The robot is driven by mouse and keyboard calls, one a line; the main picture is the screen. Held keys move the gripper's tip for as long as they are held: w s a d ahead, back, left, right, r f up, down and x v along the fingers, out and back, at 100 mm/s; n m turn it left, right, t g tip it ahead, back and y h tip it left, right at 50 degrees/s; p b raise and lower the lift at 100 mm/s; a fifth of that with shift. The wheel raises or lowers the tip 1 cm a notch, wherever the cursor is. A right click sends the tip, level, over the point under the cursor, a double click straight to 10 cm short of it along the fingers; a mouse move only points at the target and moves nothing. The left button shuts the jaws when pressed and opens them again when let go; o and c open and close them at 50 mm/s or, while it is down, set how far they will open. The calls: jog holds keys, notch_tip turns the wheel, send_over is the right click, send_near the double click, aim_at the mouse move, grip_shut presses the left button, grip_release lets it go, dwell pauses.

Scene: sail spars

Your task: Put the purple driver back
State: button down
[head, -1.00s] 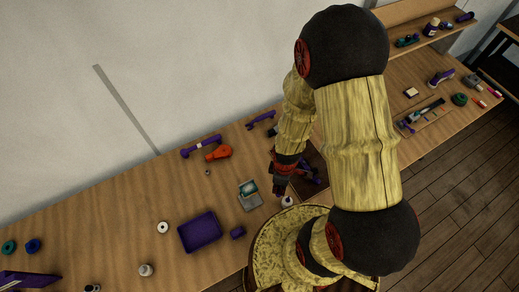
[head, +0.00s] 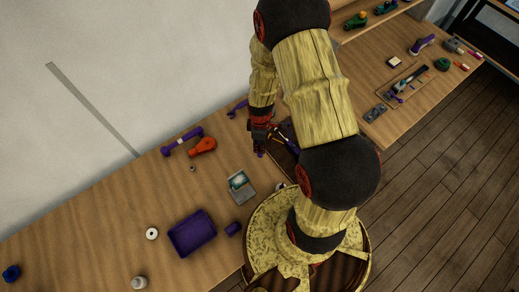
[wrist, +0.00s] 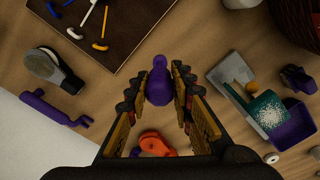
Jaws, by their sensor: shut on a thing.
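The purple driver (wrist: 158,82) is between the two fingers of my gripper (wrist: 155,78) in the wrist view. Its rounded purple handle shows; the rest of it is hidden or points away from view. In the head view my gripper (head: 262,140) is over the bench beside the dark tool board (head: 284,152), with a bit of purple below the fingers. The dark board (wrist: 125,50) is at the top left of the wrist view. It carries several thin tools with white, yellow and blue parts.
An orange tool (head: 202,146) and a long purple tool (head: 182,141) lie left of the gripper. A grey and teal box (head: 240,187) and a purple tray (head: 192,233) are nearer the front. A grey-black brush-like thing (wrist: 55,70) lies beside the board.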

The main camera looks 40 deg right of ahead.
jog(key=shift+w+d+f+b, duration=0.25)
jog(key=shift+w+f+b, duration=0.15)
jog(key=shift+w+f, duration=0.3)
notch_tip(320, 180, down, 3)
jog(key=shift+f+b, duration=0.1)
jog(key=shift+b, duration=0.75)
jog(key=shift+f, duration=0.1)
jog(key=c, duration=1.6)
grip_release()
jog(key=shift+o, duration=0.2)
